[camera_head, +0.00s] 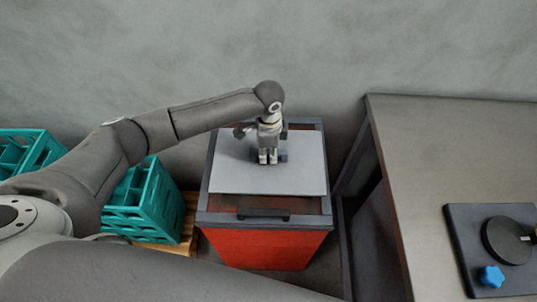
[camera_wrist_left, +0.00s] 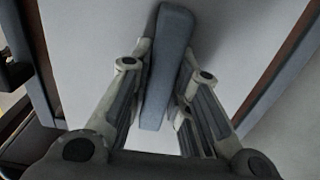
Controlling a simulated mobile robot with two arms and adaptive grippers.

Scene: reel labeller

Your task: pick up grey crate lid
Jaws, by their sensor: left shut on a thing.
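The grey crate lid (camera_head: 235,175) is a flat pale panel over the top of the red crate (camera_head: 262,247), inside its dark grey rim. A strip of the crate's opening shows along the lid's front edge. My left gripper (camera_head: 268,159) points down at the middle of the lid and is shut on its handle. In the left wrist view the blue-grey bar handle (camera_wrist_left: 168,65) stands between the two fingers, with the pale lid (camera_wrist_left: 95,60) behind it. I cannot tell whether the lid is raised off the crate. My right gripper is not in view.
Teal bottle crates (camera_head: 145,205) stand on a wooden pallet (camera_head: 188,228) to the left. A metal table (camera_head: 430,150) is close on the right, bearing a dark board (camera_head: 465,240) with a round part and a blue knob (camera_head: 491,276). A wall is behind.

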